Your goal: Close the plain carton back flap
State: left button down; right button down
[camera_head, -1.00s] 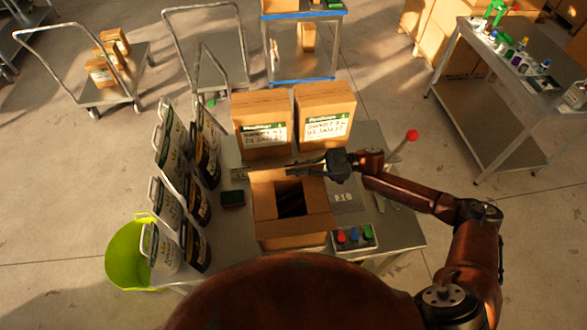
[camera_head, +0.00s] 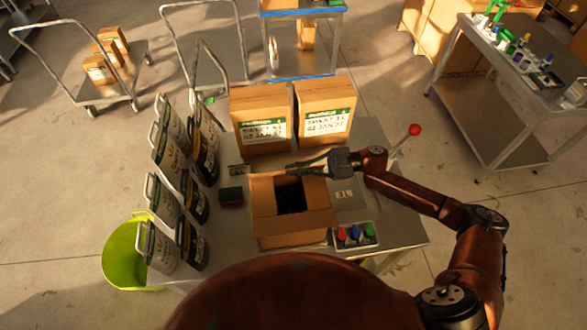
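The plain carton (camera_head: 293,229) stands on the metal table with its top open and a dark interior. Brown flaps show around the opening on the left, front and right. The back flap's position is hard to make out because my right gripper is at that edge. My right gripper (camera_head: 297,167) reaches in from the right, with its fingers pointing left along the carton's back edge. I cannot tell whether it touches the cardboard or how far apart its fingers are. My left gripper is not in view.
Two labelled cartons (camera_head: 262,115) stand behind the plain carton. Several white and dark containers (camera_head: 166,153) line the table's left side. A green-and-dark block (camera_head: 231,196) lies left of the carton. A button box (camera_head: 355,235) sits front right, and a red-knobbed lever (camera_head: 414,130) stands behind my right arm.

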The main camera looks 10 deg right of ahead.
jog(key=shift+s+f+n+b, duration=0.2)
jog(key=shift+s+n+b, duration=0.15)
jog(key=shift+n+b, duration=0.45)
jog(key=shift+s+f+n+b, duration=0.25)
jog(key=shift+n+b, duration=0.3)
jog(key=shift+n, duration=0.35)
jog(key=shift+r, duration=0.1)
jog(key=c, duration=2.7)
grip_release()
jog(key=o, duration=0.5)
jog(key=shift+s, duration=0.1)
jog(key=shift+d, duration=0.2)
jog(key=d, duration=1.1)
jog(key=shift+d, duration=0.35)
